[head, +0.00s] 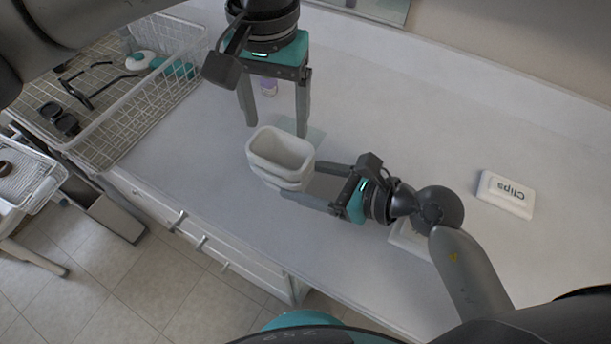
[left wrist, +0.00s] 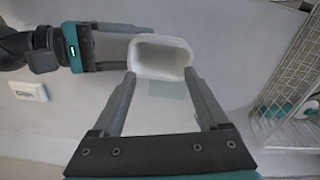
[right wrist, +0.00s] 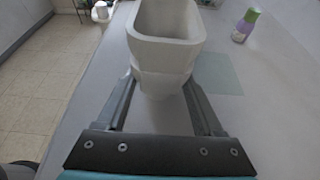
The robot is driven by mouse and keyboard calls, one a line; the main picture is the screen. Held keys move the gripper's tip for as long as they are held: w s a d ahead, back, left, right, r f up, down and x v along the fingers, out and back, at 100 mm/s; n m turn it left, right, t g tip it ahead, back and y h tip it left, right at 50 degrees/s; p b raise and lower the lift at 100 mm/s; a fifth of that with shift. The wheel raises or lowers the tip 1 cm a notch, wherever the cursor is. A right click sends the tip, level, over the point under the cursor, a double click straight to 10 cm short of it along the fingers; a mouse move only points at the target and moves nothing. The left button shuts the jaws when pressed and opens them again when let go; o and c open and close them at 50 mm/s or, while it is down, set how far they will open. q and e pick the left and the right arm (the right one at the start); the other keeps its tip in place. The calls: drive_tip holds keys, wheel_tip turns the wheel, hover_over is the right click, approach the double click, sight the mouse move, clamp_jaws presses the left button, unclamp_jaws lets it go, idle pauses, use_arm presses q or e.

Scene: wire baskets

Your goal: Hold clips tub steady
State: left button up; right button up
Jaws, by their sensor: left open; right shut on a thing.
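The white clips tub (head: 281,154) stands near the middle of the counter in the head view, open at the top and looking empty. My right gripper (head: 292,180) is shut on the tub from the right, its fingers on either side of the lower body. In the right wrist view the tub (right wrist: 164,60) sits between the fingers. My left gripper (head: 275,130) is open and points down, just behind the tub. In the left wrist view the tub (left wrist: 160,56) shows beyond and between the open fingers. A white lid marked "Clips" (head: 506,194) lies at the right on the counter.
A wire basket (head: 150,112) with glasses and other items stands at the left. A purple bottle with a green cap (right wrist: 244,25) stands behind the tub. A pale green flat square (right wrist: 217,74) lies beside the tub. The counter's front edge is close to the tub.

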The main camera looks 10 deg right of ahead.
use_arm(q)
drive_tip(key=shift+o, duration=1.4)
drive_tip(key=n, duration=0.2)
drive_tip(key=shift+r+n, duration=0.1)
drive_tip(key=shift+n, duration=0.3)
drive_tip(key=shift+o, duration=0.2)
drive_tip(key=n, duration=0.3)
drive_tip(key=shift+r, duration=0.1)
drive_tip(key=shift+f+n, duration=4.2)
drive_tip(key=shift+n, duration=0.6)
clamp_jaws()
drive_tip(key=c, duration=0.5)
unclamp_jaws()
drive_tip(key=c, duration=1)
